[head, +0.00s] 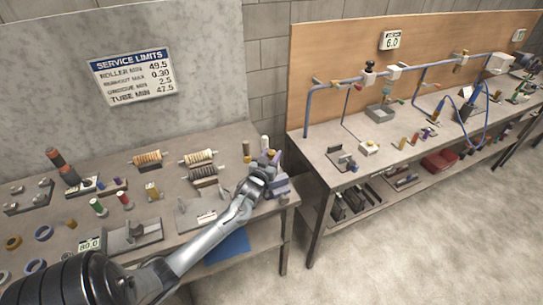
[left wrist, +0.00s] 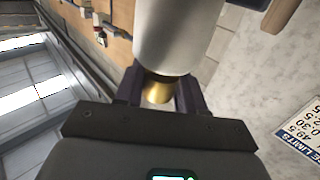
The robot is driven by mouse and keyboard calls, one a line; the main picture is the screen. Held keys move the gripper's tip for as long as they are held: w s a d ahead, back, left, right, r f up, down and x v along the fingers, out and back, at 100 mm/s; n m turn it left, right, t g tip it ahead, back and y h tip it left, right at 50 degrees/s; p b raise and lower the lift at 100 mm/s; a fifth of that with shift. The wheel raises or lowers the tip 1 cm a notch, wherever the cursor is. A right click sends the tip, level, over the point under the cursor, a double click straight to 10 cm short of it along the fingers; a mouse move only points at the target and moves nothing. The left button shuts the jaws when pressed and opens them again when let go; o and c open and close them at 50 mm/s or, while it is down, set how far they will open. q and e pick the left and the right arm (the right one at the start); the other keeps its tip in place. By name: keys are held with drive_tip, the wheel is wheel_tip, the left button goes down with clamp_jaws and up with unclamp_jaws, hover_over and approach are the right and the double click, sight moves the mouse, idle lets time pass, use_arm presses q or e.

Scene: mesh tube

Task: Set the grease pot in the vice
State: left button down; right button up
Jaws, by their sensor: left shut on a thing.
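My left gripper (head: 268,165) is over the right end of the left bench. In the left wrist view its dark fingers (left wrist: 159,92) are shut on a brass-coloured part (left wrist: 158,88). A pale grey-white cylinder (left wrist: 168,40) joins this part just beyond the fingers; together they look like the grease pot. In the head view a small pale top (head: 265,141) shows just past the gripper. A lilac-grey block (head: 280,187), partly hidden by the gripper, is at the bench end and may be the vice; I cannot tell for certain. My right gripper is in neither view.
The left bench (head: 285,207) carries spools (head: 148,159), a brass cylinder (head: 246,150) left of my gripper, grey fixtures (head: 133,236) and coloured rings (head: 44,232). A second bench (head: 325,178) with a blue tube frame (head: 308,115) stands right, across a floor gap.

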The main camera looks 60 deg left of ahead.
use_arm(q)
drive_tip(key=shift+f, duration=0.35)
drive_tip(key=c, duration=0.6)
unclamp_jaws()
